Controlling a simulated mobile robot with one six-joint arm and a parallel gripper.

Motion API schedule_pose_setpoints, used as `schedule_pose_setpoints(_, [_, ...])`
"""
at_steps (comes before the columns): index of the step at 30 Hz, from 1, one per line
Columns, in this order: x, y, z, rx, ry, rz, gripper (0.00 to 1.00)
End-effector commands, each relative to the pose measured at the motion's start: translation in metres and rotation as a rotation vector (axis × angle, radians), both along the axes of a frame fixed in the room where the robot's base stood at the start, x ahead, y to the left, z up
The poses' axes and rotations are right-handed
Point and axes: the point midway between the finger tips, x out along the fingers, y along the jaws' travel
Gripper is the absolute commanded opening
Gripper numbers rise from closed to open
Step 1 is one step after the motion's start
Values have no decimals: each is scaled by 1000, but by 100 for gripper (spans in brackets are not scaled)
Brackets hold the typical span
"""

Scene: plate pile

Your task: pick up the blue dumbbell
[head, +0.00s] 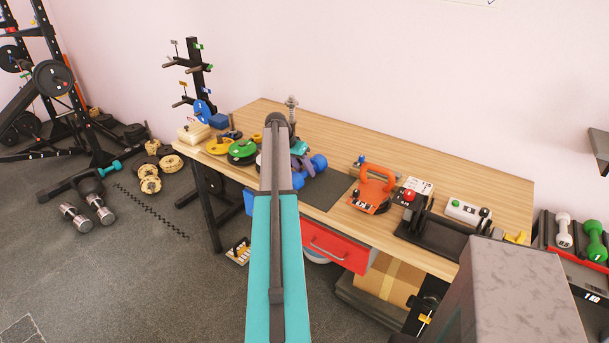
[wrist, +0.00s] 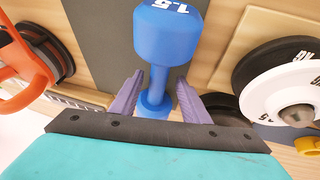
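The blue dumbbell (head: 319,163) lies on the wooden workbench, by the left end of a dark mat. In the wrist view the blue dumbbell (wrist: 168,35) shows a large head marked 1.5 at the top, with its handle running down toward me. My gripper (wrist: 160,82) is open, its two purple fingers on either side of the handle. A gap seems to show between each finger and the handle. In the head view my arm hides part of the bench, and one purple finger shows beside the dumbbell.
Coloured weight plates (head: 242,151) lie left of the dumbbell. A white plate (wrist: 285,85) is close to the gripper's right in the wrist view. The bench (head: 440,165) is clear at the back right.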

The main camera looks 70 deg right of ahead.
Motion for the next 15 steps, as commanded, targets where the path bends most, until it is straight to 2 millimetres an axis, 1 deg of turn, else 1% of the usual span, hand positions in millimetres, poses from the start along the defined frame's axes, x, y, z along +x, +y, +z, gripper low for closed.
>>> schedule_pose_setpoints(1, [0,0,0,0,0,0,34])
schedule_pose_setpoints(7, [1,0,0,-1,-1,1,0])
schedule_pose_setpoints(15, [2,0,0,-2,-4,3,0])
